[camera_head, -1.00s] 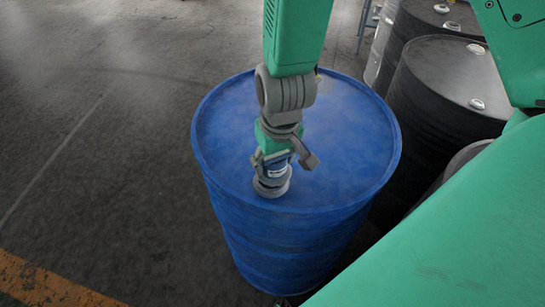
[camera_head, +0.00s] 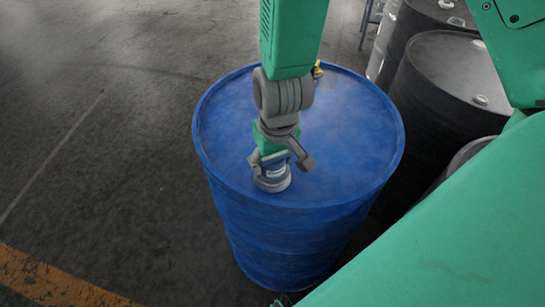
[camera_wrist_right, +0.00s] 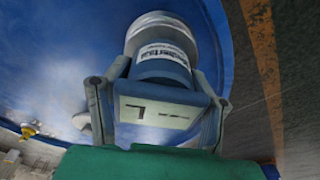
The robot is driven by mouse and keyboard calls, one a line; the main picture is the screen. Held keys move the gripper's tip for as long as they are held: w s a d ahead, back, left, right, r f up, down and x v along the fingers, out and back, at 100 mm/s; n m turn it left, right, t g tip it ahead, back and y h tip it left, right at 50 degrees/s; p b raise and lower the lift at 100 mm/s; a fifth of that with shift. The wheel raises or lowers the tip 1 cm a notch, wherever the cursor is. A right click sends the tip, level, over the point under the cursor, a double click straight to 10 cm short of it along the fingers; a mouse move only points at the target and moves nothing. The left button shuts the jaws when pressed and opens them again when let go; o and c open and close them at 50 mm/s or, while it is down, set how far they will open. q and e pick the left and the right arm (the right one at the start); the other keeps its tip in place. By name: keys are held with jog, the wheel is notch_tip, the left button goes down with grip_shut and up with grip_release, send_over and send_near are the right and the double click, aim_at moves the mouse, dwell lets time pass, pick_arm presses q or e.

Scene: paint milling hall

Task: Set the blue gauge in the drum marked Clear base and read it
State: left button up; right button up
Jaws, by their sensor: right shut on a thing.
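A blue drum (camera_head: 350,135) stands upright in the middle of the head view. No marking that I can read as Clear base shows on it. My right gripper (camera_head: 272,168) points down over the near-left part of its lid and is shut on the blue gauge (camera_head: 275,172). The gauge has a white label, too blurred to read, and a pale round end; it also shows in the right wrist view (camera_wrist_right: 165,65) between the fingers. I cannot tell whether the gauge's lower end touches the lid. My left gripper is not in view.
A small yellow fitting (camera_head: 317,70) sits at the drum's far rim, partly behind my arm. Dark drums (camera_head: 455,75) stand close on the right. The grey floor on the left is open, with a worn orange stripe (camera_head: 50,280) at the lower left.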

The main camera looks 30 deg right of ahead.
jog(key=o, duration=1.6)
jog(key=shift+c, duration=0.2)
jog(key=shift+a, duration=0.2)
jog(key=shift+r, duration=0.1)
jog(key=shift+r, duration=0.3)
jog(key=r, duration=0.3)
jog(key=s+r, duration=0.1)
jog(key=r, duration=0.7)
jog(key=shift+s+a, duration=0.2)
jog(key=shift+s, duration=0.15)
